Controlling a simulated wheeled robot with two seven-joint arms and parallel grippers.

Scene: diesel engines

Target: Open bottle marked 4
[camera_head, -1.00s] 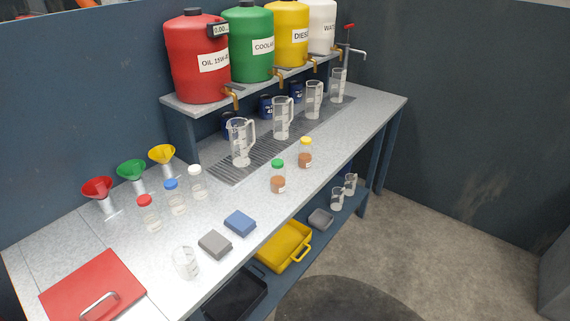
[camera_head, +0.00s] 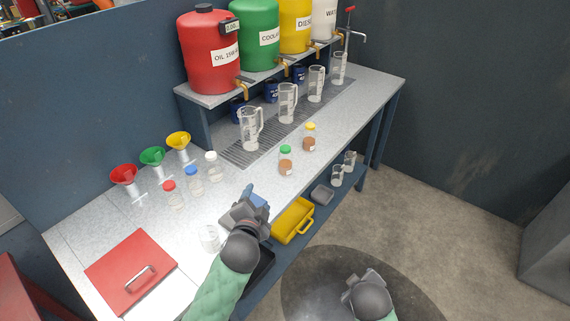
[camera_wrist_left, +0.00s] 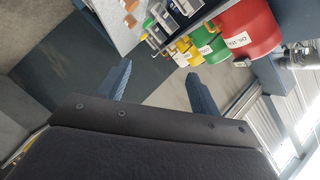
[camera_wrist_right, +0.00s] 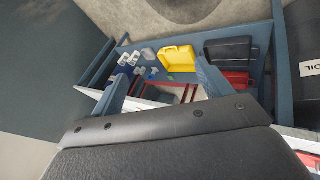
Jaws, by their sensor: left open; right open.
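Several small capped bottles stand upright on the grey bench: a red-capped bottle (camera_head: 174,195), a blue-capped bottle (camera_head: 194,181) and a white-capped bottle (camera_head: 213,168) at the left, and a green-capped bottle (camera_head: 286,161) and a yellow-capped bottle (camera_head: 310,138), both with brown contents, near the front edge. Their label marks are too small to read, so I cannot tell which is 4. My left gripper (camera_head: 252,196) is open and empty above the bench's front edge, its fingers spread in the left wrist view (camera_wrist_left: 158,86). My right gripper (camera_head: 366,276) is open and empty over the floor.
Clear jugs (camera_head: 250,128) stand on the drain grating behind the bottles, below the large drums (camera_head: 208,62). Funnels (camera_head: 124,176) stand at the left. A yellow tray (camera_head: 293,221) sits on the lower shelf.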

